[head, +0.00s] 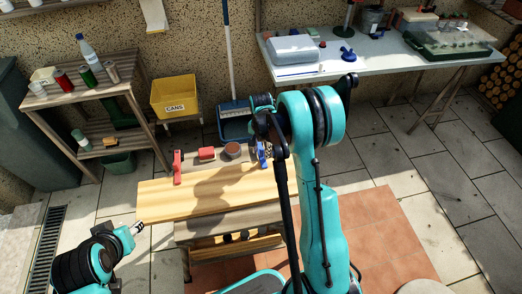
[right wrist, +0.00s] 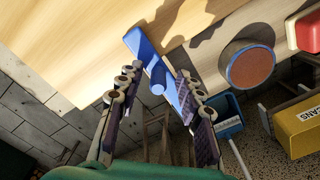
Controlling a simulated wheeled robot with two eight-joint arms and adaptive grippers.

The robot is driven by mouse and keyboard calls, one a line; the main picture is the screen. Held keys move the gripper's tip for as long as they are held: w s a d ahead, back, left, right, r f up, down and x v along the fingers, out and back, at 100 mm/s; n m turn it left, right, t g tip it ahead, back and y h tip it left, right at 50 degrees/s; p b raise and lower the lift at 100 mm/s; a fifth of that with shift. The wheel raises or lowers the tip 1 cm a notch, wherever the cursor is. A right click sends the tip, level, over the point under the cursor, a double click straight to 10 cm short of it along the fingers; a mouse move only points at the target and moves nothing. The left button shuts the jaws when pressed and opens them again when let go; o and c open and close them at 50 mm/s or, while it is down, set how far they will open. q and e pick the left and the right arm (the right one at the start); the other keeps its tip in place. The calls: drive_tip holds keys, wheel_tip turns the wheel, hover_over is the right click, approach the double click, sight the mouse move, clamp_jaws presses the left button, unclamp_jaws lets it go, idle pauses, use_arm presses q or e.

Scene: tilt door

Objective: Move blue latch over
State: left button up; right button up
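The blue latch (head: 262,154) stands at the right end of the wooden panel, partly hidden behind my right arm. In the right wrist view the blue latch (right wrist: 142,48) is a flat blue bar with a round peg. My right gripper (right wrist: 157,84) is open, with one finger on each side of the peg and visible gaps between. In the head view my right gripper (head: 268,148) is mostly hidden by its own arm. The light wooden panel (head: 190,197) lies before me, with a red latch (head: 177,167) at its left. My left gripper (head: 137,228) is beside the panel's left end; its opening is unclear.
A red block (head: 207,153) and a round terracotta pot (head: 233,150) sit behind the panel, between the latches. A yellow CANS bin (head: 174,96) and a blue dustpan (head: 234,122) are farther back. A wooden shelf (head: 88,90) stands left. Tiled floor is open at right.

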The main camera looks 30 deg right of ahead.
sight(261, 149)
wheel_tip(261, 149, up, 12)
idle(0.4)
idle(0.4)
drive_tip(key=s+a+r+n+t, duration=0.2)
drive_tip(key=s+a+r+n, duration=0.15)
drive_tip(key=s+r, duration=0.2)
drive_tip(key=s+a+r+n+t, duration=0.1)
drive_tip(key=s+a+n, duration=0.3)
drive_tip(key=s, duration=0.4)
drive_tip(key=s+a+r+n+t, duration=0.1)
drive_tip(key=s+a+n+t, duration=0.2)
drive_tip(key=s, duration=0.5)
drive_tip(key=shift+s+a+r+n+t, duration=0.15)
drive_tip(key=shift+a+r+n+t, duration=0.2)
drive_tip(key=shift+n+t, duration=0.3)
